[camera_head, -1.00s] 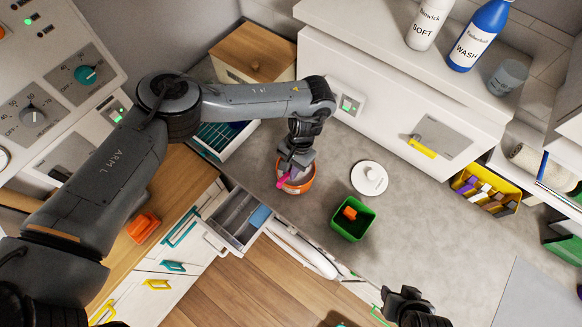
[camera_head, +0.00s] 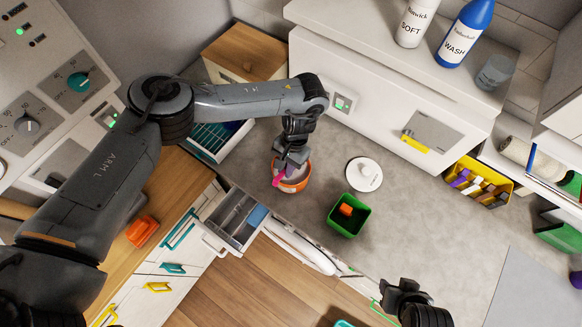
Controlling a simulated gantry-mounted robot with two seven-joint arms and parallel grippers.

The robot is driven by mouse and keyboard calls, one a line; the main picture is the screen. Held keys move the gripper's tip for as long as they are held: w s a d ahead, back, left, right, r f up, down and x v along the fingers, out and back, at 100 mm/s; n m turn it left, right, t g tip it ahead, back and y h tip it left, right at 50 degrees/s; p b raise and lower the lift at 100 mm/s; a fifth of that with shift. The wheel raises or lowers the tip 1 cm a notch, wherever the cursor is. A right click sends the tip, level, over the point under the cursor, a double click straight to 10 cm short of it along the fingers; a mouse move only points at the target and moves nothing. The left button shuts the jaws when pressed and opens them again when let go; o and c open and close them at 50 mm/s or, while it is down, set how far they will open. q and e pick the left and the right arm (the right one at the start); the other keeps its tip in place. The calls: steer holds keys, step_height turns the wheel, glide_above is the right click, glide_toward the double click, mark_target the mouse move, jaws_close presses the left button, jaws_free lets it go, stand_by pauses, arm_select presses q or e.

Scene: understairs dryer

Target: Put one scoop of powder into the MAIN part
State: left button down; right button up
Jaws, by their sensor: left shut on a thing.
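My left gripper (camera_head: 287,162) is shut on a pink scoop (camera_head: 277,180) at the orange tub (camera_head: 296,186). The scoop overlaps the tub's left side; its bowl and the powder are largely hidden by the gripper and rim. The tub's round white lid (camera_head: 364,174) lies on the counter to the right. The pulled-out dispenser drawer (camera_head: 222,238) has grey compartments and one blue part (camera_head: 258,216); it is below and left of the tub. No compartment label is readable. My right gripper (camera_head: 402,289) is low in the picture, away from these things; its jaw opening is unclear.
A green bin (camera_head: 334,219) with an orange thing inside stands right of the drawer. Soft (camera_head: 411,25) and Wash (camera_head: 462,38) bottles stand on the raised white unit. A yellow crate (camera_head: 458,177) is at the right. The grey counter between lid and crate is clear.

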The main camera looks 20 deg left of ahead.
arm_select(q)
steer(key=shift+r+p, duration=0.55)
steer(key=shift+r, duration=3.5)
